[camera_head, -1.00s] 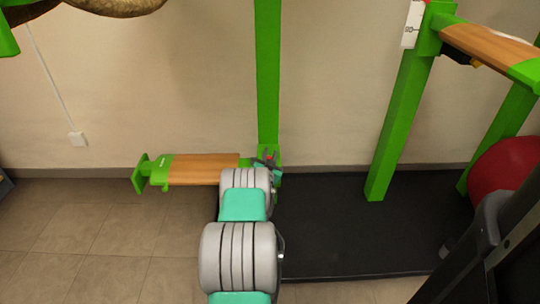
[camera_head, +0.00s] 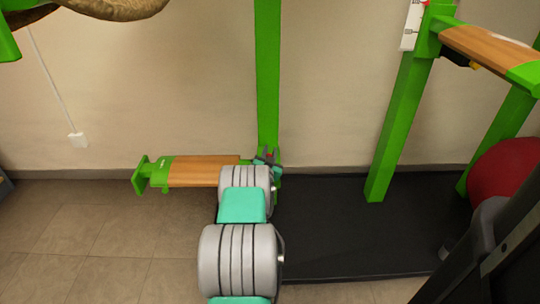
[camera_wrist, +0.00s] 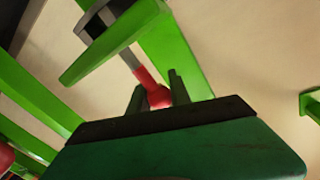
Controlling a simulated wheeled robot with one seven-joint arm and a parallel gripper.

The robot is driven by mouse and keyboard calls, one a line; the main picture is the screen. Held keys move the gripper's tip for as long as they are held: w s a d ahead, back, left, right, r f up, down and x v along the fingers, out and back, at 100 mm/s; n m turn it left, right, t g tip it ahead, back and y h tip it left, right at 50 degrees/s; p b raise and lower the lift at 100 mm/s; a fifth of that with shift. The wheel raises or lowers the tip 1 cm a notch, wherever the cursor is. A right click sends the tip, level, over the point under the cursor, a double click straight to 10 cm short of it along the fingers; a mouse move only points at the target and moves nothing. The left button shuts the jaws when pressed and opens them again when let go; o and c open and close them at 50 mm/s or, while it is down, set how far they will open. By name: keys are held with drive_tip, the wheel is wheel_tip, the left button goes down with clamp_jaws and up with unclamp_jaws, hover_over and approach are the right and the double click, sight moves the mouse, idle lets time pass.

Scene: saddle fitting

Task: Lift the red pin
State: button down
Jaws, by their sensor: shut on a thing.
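The red pin (camera_wrist: 157,95) shows in the wrist view as a red knob and neck with a grey shaft running up to a green bracket (camera_wrist: 115,42) with dark grey parts. My gripper (camera_wrist: 160,88) is shut on the red knob, one finger on each side. I cannot tell how deep the shaft sits in the bracket. In the head view my gripper (camera_head: 267,158) is at the foot of the green upright (camera_head: 267,70), where only a speck of red shows; my arm hides part of this spot.
A wooden board with green ends (camera_head: 205,170) reaches left from the upright, low near the floor. A black mat (camera_head: 340,230) lies to the right. A second green frame (camera_head: 400,120) and a red ball (camera_head: 508,170) stand further right. Tiled floor at left is clear.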

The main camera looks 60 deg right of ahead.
drive_tip(key=c, duration=1.2)
unclamp_jaws()
drive_tip(key=p+v, duration=0.2)
drive_tip(key=v, duration=0.6)
